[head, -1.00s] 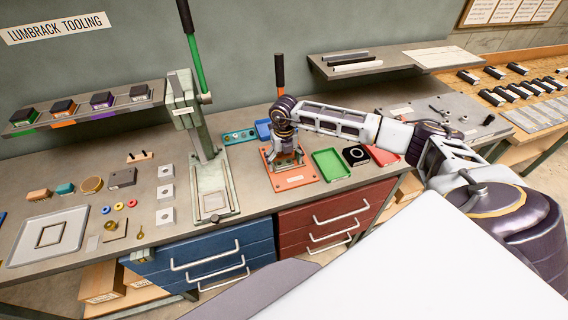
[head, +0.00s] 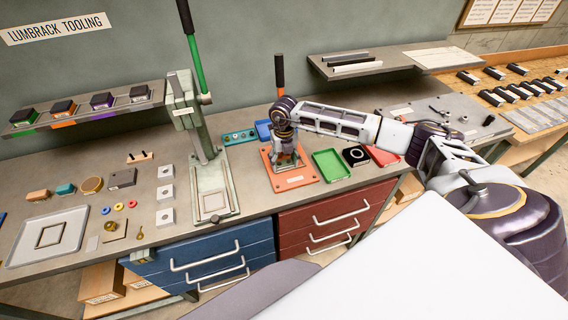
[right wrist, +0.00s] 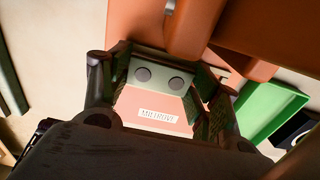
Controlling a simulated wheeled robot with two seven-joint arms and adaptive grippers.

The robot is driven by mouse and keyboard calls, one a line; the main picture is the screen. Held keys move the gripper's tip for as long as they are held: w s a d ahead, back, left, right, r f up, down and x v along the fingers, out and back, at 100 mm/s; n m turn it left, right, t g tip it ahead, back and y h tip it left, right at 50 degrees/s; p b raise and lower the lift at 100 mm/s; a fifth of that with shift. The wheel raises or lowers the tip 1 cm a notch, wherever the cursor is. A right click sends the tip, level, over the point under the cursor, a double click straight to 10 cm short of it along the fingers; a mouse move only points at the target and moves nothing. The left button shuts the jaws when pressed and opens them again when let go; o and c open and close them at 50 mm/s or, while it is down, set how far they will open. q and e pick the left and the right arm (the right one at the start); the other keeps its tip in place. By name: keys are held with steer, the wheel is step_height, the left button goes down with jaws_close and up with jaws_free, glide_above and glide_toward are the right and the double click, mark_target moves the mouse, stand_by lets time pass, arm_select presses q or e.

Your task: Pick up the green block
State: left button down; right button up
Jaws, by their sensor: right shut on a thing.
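My right gripper (head: 285,152) is over the orange press base (head: 296,182), in front of that press's upright. In the right wrist view its two dark fingers (right wrist: 158,84) stand either side of a pale grey-green block (right wrist: 150,66) with two dark round spots, and they are shut on it. The orange base with its white label (right wrist: 158,115) shows just beyond the block. In the head view the block is hidden by the gripper. My left gripper is not in view.
A green tray (head: 331,165), a black block with a white ring (head: 356,156) and a red tray (head: 382,155) lie right of the base. A tall green-handled press (head: 212,180) stands left.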

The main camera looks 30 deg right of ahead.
mark_target(284, 163)
steer(key=shift+r, duration=0.2)
step_height(284, 163, up, 18)
steer(key=b, duration=0.3)
steer(key=shift+f, duration=0.15)
stand_by(0.7)
